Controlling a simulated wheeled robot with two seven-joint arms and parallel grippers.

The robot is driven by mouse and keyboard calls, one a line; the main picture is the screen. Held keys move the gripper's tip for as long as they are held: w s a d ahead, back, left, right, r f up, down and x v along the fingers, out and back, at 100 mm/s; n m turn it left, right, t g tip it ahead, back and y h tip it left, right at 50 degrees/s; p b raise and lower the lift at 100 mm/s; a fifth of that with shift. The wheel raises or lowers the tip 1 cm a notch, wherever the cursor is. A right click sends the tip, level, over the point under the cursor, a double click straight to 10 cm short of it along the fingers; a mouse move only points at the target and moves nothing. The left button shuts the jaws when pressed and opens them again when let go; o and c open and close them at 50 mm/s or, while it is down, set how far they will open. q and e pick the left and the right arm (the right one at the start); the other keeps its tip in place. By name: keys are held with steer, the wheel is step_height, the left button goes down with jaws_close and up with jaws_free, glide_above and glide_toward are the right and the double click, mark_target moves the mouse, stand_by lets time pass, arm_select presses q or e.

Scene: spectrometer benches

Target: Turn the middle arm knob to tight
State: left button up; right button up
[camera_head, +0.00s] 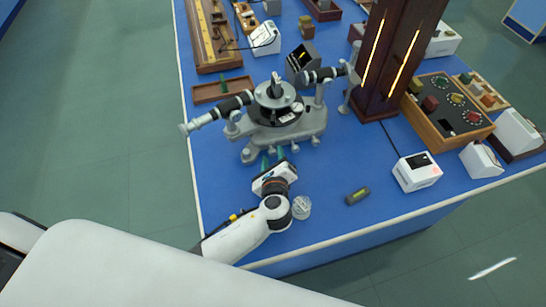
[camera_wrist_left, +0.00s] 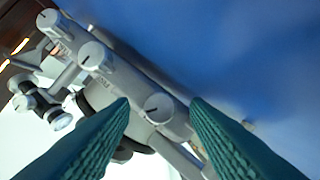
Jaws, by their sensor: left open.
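The spectrometer (camera_head: 285,125), a grey instrument with black tubes and a round table, stands on the blue bench. In the left wrist view its edge carries a row of three round grey knobs with dark pointer lines: an upper-left knob (camera_wrist_left: 49,20), a middle knob (camera_wrist_left: 95,57) and a lower-right knob (camera_wrist_left: 158,107). Small lettering beside them is too blurred to read. My left gripper (camera_head: 273,157) is at the front of the spectrometer, its green fingers apart and empty. In the wrist view the lower-right knob appears between the fingertips; contact is not visible. My right gripper is out of view.
A clear round object (camera_head: 301,207) lies right beside my left wrist. A small dark level (camera_head: 358,196) and a white meter box (camera_head: 417,172) are farther right. A dark wooden lamp tower (camera_head: 398,60) rises behind. The bench front between them is bare.

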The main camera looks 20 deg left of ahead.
arm_select(q)
steer(key=shift+c, duration=0.3)
jaws_close()
steer(key=shift+r+p, duration=0.2)
steer(key=shift+p, duration=0.45)
steer(key=m+p, duration=0.1)
steer(key=p, duration=0.1)
steer(key=m+g+y+p, duration=0.1)
steer(key=p, duration=0.1)
steer(key=m+p, duration=0.1)
steer(key=p, duration=0.1)
steer(key=shift+w+d+r+g+y+p, duration=0.2)
steer(key=shift+d+r+g+y+p, duration=0.1)
steer(key=shift+g, duration=0.1)
steer(key=shift+w+f+m+g+y+p, duration=0.15)
steer(key=shift+m+g+y+p, duration=0.2)
steer(key=shift+m+p, duration=0.7)
steer(key=shift+d+f+m+g+y+p, duration=0.1)
steer(key=shift+m+g+y+p, duration=0.1)
steer(key=shift+m+y+p, duration=0.3)
steer(key=shift+f+m+g+y+p, duration=0.15)
steer(key=shift+m+y, duration=0.1)
steer(key=shift+m, duration=0.3)
steer(key=shift+o, duration=0.3)
jaws_free()
